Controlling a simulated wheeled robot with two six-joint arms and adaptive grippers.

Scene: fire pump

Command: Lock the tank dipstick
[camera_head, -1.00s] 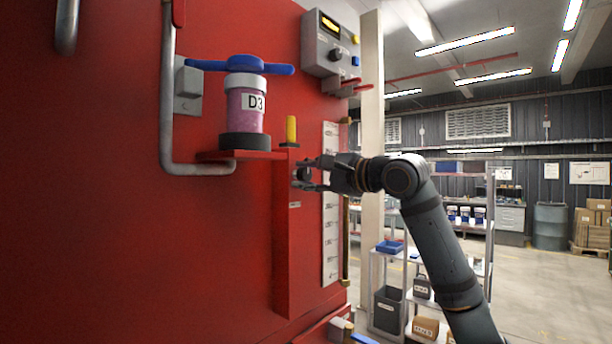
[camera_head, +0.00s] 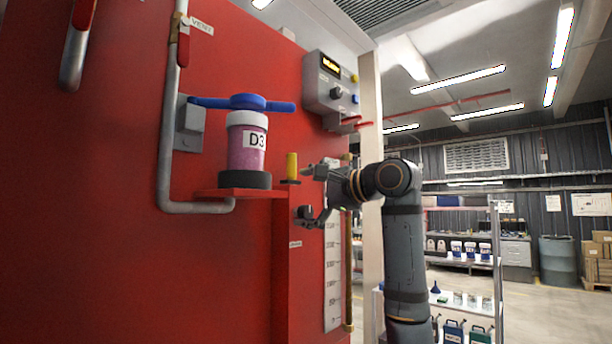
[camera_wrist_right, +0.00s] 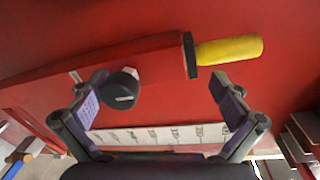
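The tank dipstick shows as a yellow handle (camera_head: 292,165) standing upright in a black collar at the end of a red ledge; it also shows in the right wrist view (camera_wrist_right: 230,50). A round black knob (camera_wrist_right: 122,92) sits on the red post below the ledge. My right gripper (camera_head: 310,196) is open wide beside the post, one finger near the dipstick's height and the other by the knob. In the wrist view the knob lies between the open fingers (camera_wrist_right: 155,88), close to the left one; contact cannot be told. My left gripper is not in view.
A pink D3 container (camera_head: 246,148) with a blue handle stands on the ledge (camera_head: 235,193). A grey control box (camera_head: 331,85) is above right. A white level scale (camera_head: 333,275) runs down the red tank (camera_head: 225,270). A grey pipe (camera_head: 169,120) is at left.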

